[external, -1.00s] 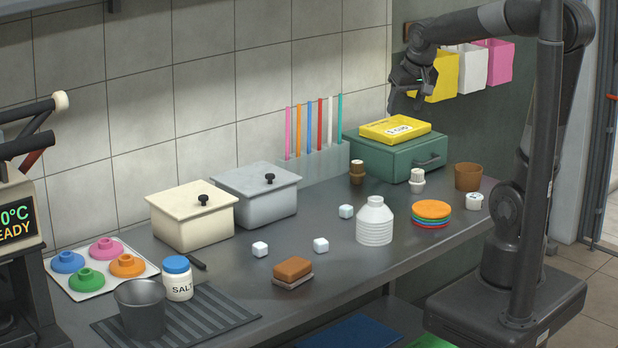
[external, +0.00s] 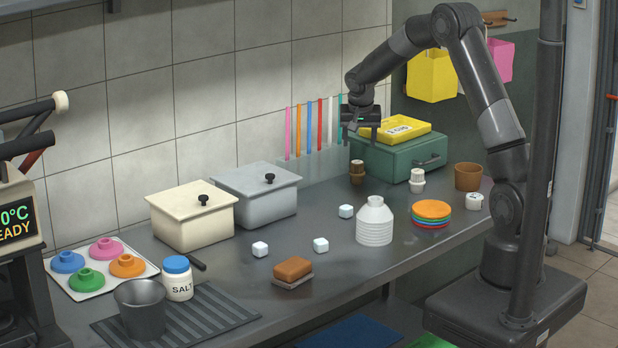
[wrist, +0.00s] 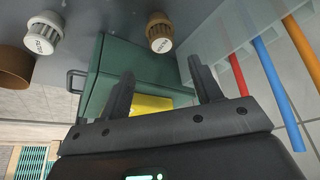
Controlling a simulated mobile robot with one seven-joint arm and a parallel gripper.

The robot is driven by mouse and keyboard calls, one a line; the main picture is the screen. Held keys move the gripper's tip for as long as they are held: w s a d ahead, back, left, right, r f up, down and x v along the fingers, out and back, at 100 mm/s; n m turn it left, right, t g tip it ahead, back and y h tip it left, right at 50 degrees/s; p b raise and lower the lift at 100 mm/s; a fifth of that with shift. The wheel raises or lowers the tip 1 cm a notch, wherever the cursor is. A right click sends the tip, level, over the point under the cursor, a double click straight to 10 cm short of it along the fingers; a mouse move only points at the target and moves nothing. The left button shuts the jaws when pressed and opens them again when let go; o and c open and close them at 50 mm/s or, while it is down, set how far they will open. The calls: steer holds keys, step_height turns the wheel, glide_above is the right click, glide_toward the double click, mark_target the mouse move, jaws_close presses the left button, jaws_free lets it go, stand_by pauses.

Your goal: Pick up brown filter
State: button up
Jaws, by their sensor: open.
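The brown filter (external: 357,172) stands upright on the counter, left of the green box. It has a ribbed brown body and a pale round top with lettering. In the wrist view the brown filter (wrist: 160,32) lies beyond the fingertips, roughly in line with the gap between them. My gripper (external: 360,134) is open and empty, above the brown filter and clear of it. Its two dark fingers (wrist: 162,84) show spread apart in the wrist view. A similar cream filter (external: 417,181) stands to the right; it also shows in the wrist view (wrist: 43,32).
The green box (external: 400,158) with a yellow packet (external: 395,129) on top stands close to the right of the brown filter. Coloured strips in a clear rack (external: 318,166) stand to its left. A white ribbed bottle (external: 374,222) and a brown cup (external: 468,177) are nearby.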

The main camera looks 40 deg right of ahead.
mark_target(357, 162)
steer(key=x, duration=0.6)
steer(key=shift+w, duration=0.1)
steer(key=shift+a+x, duration=0.1)
steer(key=shift+x, duration=1.25)
steer(key=shift+a+x, duration=0.15)
steer(key=shift+x, duration=1.15)
steer(key=shift+f, duration=0.1)
steer(key=shift+c, duration=0.5)
steer(key=c, duration=0.8)
steer(key=shift+o, duration=0.2)
